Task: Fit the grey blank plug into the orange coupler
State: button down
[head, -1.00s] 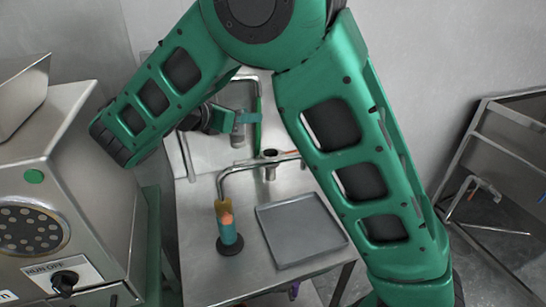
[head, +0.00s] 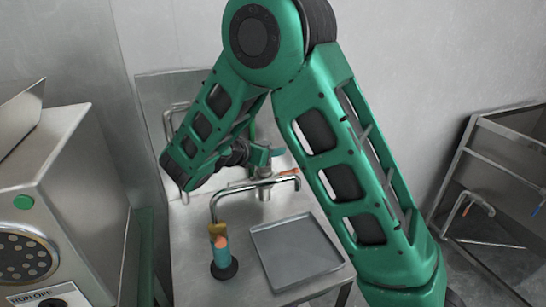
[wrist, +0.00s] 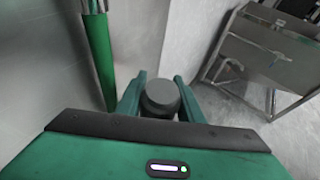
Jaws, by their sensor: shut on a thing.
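The grey blank plug (wrist: 161,98), a dark cylinder, sits between the two green fingers of my gripper (wrist: 160,82) in the wrist view. The gripper is shut on it. An orange piece (head: 291,173) shows on the bent pipe beside the socket. I cannot tell which orange part is the coupler.
A bent metal pipe (head: 213,205) rises over the steel table. A flat grey tray (head: 296,251) lies to the right. The grinder (head: 50,185) stands at the left. A metal rack (head: 497,160) is at the far right. The wrist view shows a green post (wrist: 99,55).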

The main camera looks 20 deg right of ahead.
jog(key=shift+f, duration=1.25)
jog(key=c, duration=1.2)
grip_release()
jog(key=shift+f, duration=0.15)
jog(key=v, duration=1.2)
